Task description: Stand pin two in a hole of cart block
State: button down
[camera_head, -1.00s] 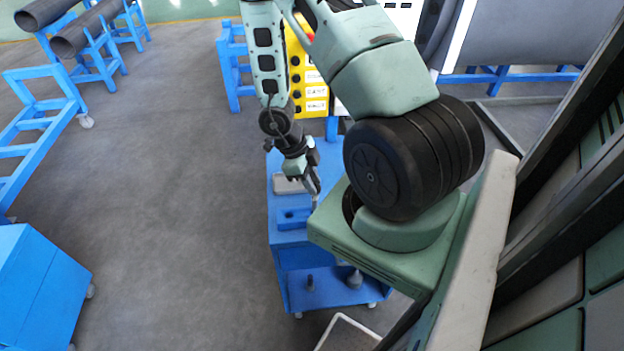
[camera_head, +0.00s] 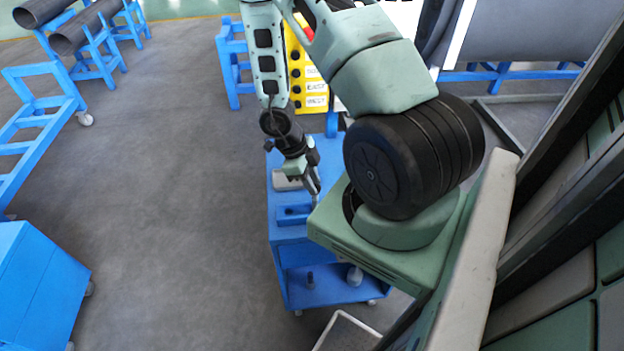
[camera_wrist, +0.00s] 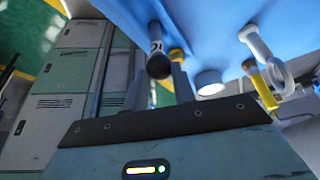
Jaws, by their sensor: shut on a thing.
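My gripper (camera_head: 315,188) hangs over the blue cart, right beside the blue cart block (camera_head: 283,220) on its top. In the wrist view my gripper (camera_wrist: 156,88) is shut on a pin (camera_wrist: 156,42), a grey shaft with a round dark end and a small dark-on-white mark that I cannot read surely. In the head view the pin is too small to make out well, and I cannot tell whether its lower end touches the block or is in a hole.
A grey tray (camera_head: 286,183) lies behind the block on the cart. The lower shelf (camera_head: 330,292) holds a dark upright piece (camera_head: 310,280) and a pale rounded piece (camera_head: 354,276). A blue cabinet (camera_head: 40,290) stands left; the floor between is clear.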

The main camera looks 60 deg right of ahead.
jog(key=shift+f+b, duration=0.7)
jog(key=shift+f, duration=0.45)
jog(key=c, duration=1.1)
grip_release()
jog(key=v, duration=1.7)
jog(key=shift+r, duration=0.25)
